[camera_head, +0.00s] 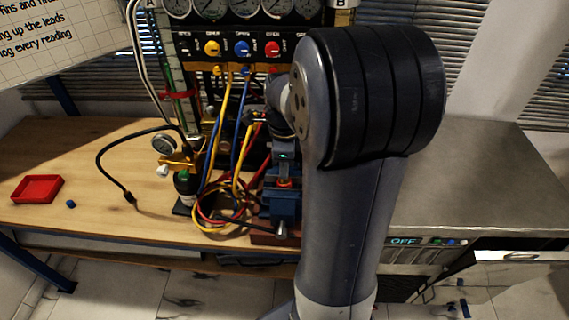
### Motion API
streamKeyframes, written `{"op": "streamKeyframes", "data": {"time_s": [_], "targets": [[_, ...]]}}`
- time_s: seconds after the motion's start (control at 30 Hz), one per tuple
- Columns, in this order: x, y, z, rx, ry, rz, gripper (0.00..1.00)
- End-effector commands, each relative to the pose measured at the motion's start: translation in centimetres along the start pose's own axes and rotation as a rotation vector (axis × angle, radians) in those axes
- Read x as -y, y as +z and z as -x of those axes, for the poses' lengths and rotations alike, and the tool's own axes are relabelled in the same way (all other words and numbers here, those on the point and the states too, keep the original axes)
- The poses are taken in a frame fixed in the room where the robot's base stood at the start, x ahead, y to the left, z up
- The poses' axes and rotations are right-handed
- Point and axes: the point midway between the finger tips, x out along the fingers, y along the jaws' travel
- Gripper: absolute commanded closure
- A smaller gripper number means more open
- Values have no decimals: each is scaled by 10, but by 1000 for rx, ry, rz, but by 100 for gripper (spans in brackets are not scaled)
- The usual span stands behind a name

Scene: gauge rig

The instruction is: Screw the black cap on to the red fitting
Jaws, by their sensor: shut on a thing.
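The red fitting (284,183) shows as a small orange-red piece at the blue vise (284,206), left of my arm. My gripper (285,172) points down right above the fitting, partly hidden by my arm. It is shut on a small dark thing, which I take for the black cap. The cap is too small and dark here to make out clearly. I cannot tell whether it touches the fitting or sits straight on it.
Yellow, blue and red hoses (222,205) coil left of the vise, below a gauge panel (240,45). A small bottle with a gauge (186,185) stands beside them. A red tray (37,189) and a small blue piece (70,204) lie at the left on the wooden bench.

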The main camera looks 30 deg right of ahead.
Motion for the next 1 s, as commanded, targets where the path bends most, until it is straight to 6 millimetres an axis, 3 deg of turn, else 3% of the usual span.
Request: {"op": "streamKeyframes", "data": {"time_s": [0.33,0.73,1.0], "targets": [[0,1,0,2,-1,-349,100],[1,1,0,2,-2,-397,100],[1,0,0,2,-2,-518,100]]}}
